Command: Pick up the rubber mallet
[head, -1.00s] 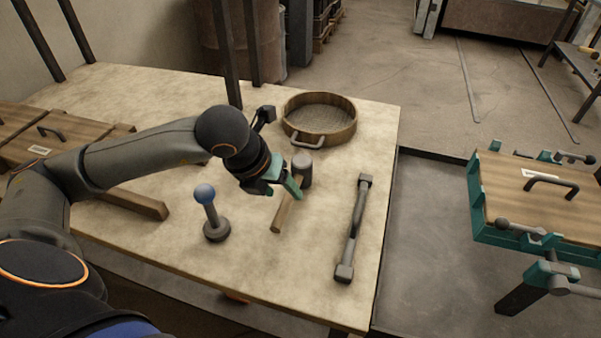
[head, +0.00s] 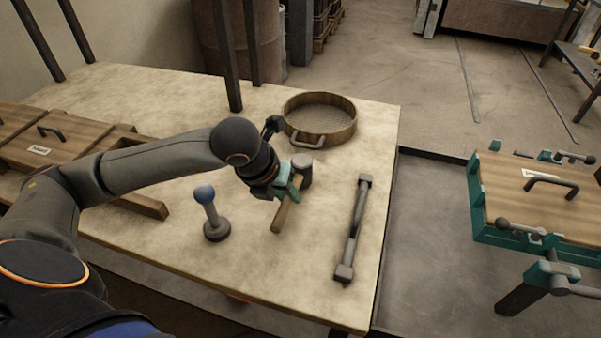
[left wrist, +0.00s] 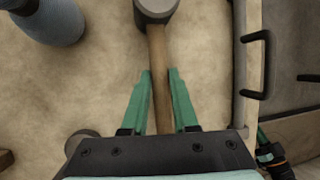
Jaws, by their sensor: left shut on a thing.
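The rubber mallet (head: 284,214) has a grey cylindrical head and a wooden handle. It lies on the pale tabletop, head pointing away from me. My left gripper (head: 289,189) is at the handle just below the head, shut on it. In the left wrist view the handle (left wrist: 158,55) runs between the green fingers of the gripper (left wrist: 160,76), and part of the head shows at the top edge. In the head view the gripper hides part of the handle.
A round wooden sieve (head: 321,138) sits behind. The table (head: 290,282) is bare in front. A wooden box with green clamps (head: 515,200) stands at right.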

